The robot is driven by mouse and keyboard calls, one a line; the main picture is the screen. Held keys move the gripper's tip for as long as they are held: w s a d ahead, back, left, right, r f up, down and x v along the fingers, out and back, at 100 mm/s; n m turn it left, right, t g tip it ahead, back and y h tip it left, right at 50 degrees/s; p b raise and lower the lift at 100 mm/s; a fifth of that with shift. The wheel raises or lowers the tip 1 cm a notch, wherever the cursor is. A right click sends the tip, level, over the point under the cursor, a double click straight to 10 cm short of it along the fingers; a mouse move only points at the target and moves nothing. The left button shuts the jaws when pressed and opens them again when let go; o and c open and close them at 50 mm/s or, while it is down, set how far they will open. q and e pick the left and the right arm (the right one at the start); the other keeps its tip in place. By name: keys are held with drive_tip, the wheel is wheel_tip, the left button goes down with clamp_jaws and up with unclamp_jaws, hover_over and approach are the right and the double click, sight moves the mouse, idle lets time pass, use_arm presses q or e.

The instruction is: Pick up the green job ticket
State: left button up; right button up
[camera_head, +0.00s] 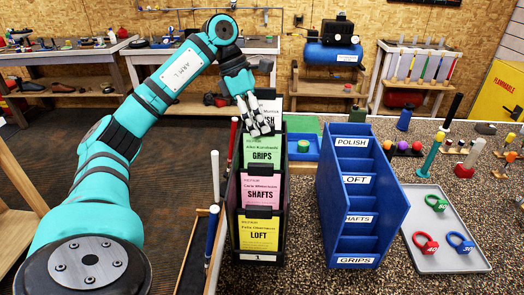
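The green job ticket (264,153), marked GRIPS, stands in the black rack (232,195), in the tier behind the pink SHAFTS ticket (262,190). The yellow LOFT ticket (259,233) is in the front tier, and a white ticket (270,107) is at the back, partly hidden by my gripper. My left gripper (259,131) reaches down from above, its fingertips at the green ticket's top edge and covering part of it. The fingers look close together; whether they pinch the ticket cannot be made out. My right gripper is not in view.
A blue tiered rack (390,205) labelled POLISH, LOFT, SHAFTS and GRIPS stands to the right; its slots look empty. A grey tray (451,257) with coloured ring-shaped weights lies farther right. Golf clubs (214,185) stand close to the black rack's left side.

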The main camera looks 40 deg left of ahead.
sight(262, 153)
use_arm(q)
drive_tip(key=shift+x, duration=1.15)
clamp_jaws()
